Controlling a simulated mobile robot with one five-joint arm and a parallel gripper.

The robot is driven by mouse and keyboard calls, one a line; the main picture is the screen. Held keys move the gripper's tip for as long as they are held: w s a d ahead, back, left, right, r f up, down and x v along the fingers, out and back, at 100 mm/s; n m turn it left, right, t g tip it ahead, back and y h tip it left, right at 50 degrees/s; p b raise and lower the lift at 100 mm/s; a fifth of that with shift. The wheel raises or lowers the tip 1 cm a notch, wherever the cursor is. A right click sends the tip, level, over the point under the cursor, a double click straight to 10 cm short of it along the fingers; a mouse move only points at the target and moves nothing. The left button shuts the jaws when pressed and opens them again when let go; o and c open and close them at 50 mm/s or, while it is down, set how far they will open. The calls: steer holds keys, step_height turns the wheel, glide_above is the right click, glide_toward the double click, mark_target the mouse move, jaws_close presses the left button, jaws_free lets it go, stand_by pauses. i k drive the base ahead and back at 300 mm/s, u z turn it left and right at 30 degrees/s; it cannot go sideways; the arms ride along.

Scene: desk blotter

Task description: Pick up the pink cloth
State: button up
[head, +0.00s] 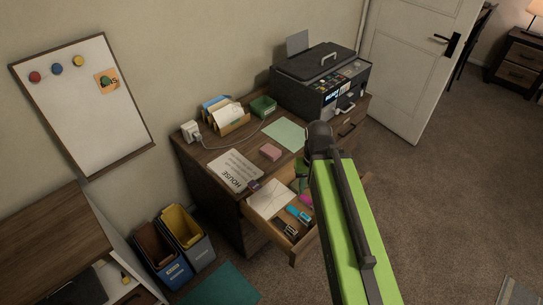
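A small pink folded piece (270,151), which looks like the pink cloth, lies on the wooden desk (203,158) near its front edge, between a printed sheet and a pale green sheet. My green and black arm reaches up from the bottom of the head view, and its dark end (320,138) is to the right of the pink piece, apart from it in the picture. The fingers are not clearly visible, so I cannot tell whether they are open or shut. Nothing is seen touching the pink piece.
An open drawer (277,254) below holds an envelope (270,198), a stapler (285,228) and small items; my arm covers its right part. A printer (320,80), a file holder (229,116) and a green box (263,106) stand behind. Bins (186,238) stand left.

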mark_target(269, 151)
steer(key=k, duration=1.25)
steer(key=u, duration=0.5)
steer(key=i, duration=1.15)
steer(key=u, duration=0.75)
steer(key=i, duration=1)
steer(key=u, duration=0.15)
